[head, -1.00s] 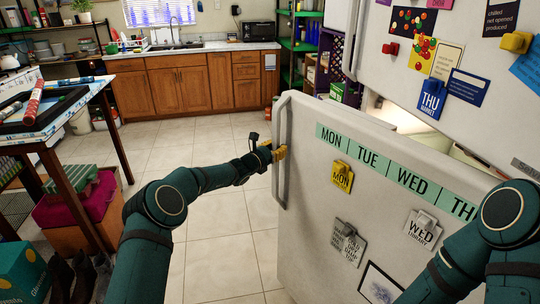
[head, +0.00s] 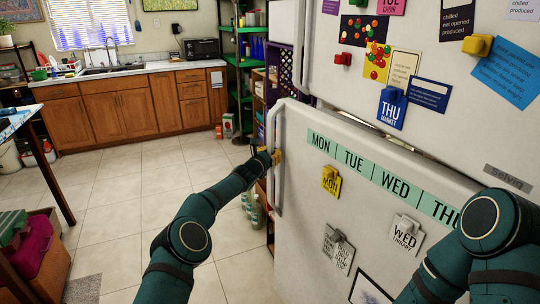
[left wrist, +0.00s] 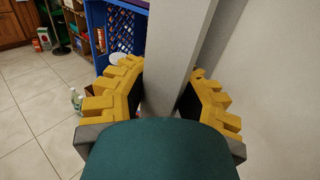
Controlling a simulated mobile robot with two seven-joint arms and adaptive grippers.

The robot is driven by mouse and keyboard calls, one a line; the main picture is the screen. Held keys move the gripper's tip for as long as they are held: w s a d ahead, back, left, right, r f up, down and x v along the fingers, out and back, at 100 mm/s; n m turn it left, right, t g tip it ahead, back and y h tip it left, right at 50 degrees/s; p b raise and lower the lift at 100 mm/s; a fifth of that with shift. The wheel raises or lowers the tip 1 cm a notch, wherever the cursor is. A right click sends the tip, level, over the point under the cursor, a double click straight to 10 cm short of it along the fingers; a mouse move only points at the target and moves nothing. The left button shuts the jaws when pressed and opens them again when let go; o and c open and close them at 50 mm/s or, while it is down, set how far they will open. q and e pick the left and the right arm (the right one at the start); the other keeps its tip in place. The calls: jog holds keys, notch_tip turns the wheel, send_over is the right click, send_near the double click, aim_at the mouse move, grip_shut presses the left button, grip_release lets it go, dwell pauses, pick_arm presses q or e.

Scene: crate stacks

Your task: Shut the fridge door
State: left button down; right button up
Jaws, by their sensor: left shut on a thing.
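The fridge door (head: 300,215) is the white lower door, with a weekday strip, clips and notes on its front. My left gripper (head: 272,157) is at the handle. In the left wrist view the yellow fingers stand on both sides of the handle bar (left wrist: 172,60), shut on it. My right arm crosses the lower right, and its gripper is out of view.
A green shelf rack (head: 243,75) and a purple crate (head: 287,65) stand beyond the fridge's left side. Wooden cabinets (head: 130,110) with a sink line the back. A table (head: 30,125) stands at the left. The tiled floor (head: 130,190) between is clear.

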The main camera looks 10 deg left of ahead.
aim_at(278, 128)
pick_arm(q)
jog(key=shift+d+f, duration=0.25)
jog(key=shift+d, duration=0.5)
jog(key=c, duration=0.7)
grip_release()
jog(key=shift+s+d+r, duration=0.1)
jog(key=shift+d, duration=0.15)
jog(key=shift+o, duration=0.2)
notch_tip(278, 128, up, 10)
jog(key=shift+a+r, duration=0.1)
jog(key=shift+a, duration=0.05)
jog(key=shift+c, duration=0.4)
